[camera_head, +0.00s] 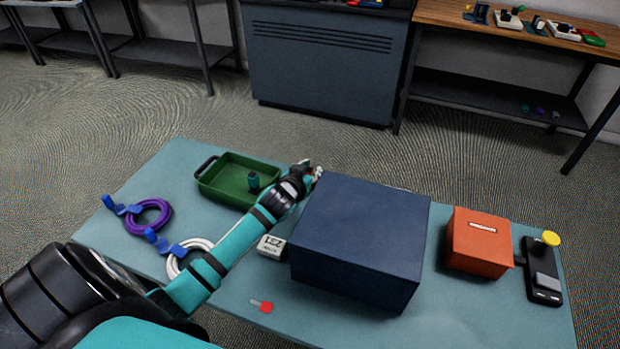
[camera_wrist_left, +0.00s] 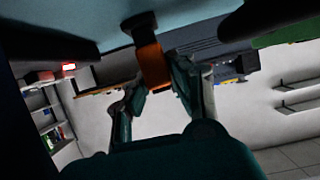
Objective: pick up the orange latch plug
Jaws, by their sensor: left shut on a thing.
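My left arm reaches across the table to its far side, and my left gripper (camera_head: 311,170) is just behind the far left corner of a dark blue box (camera_head: 362,235). In the left wrist view my left gripper (camera_wrist_left: 160,82) is shut on the orange latch plug (camera_wrist_left: 151,66), which sits between the two fingers. A dark part (camera_wrist_left: 139,22) adjoins the plug at the teal surface. In the head view the plug is too small and covered to make out clearly. My right gripper is not in view.
A green tray (camera_head: 222,192) holding a small dark-green piece lies left of the gripper. Purple (camera_head: 151,216) and white (camera_head: 176,262) cable coils lie at left. An orange box (camera_head: 478,243) and a black device (camera_head: 541,273) stand at right. A red plug (camera_head: 266,307) lies near the front.

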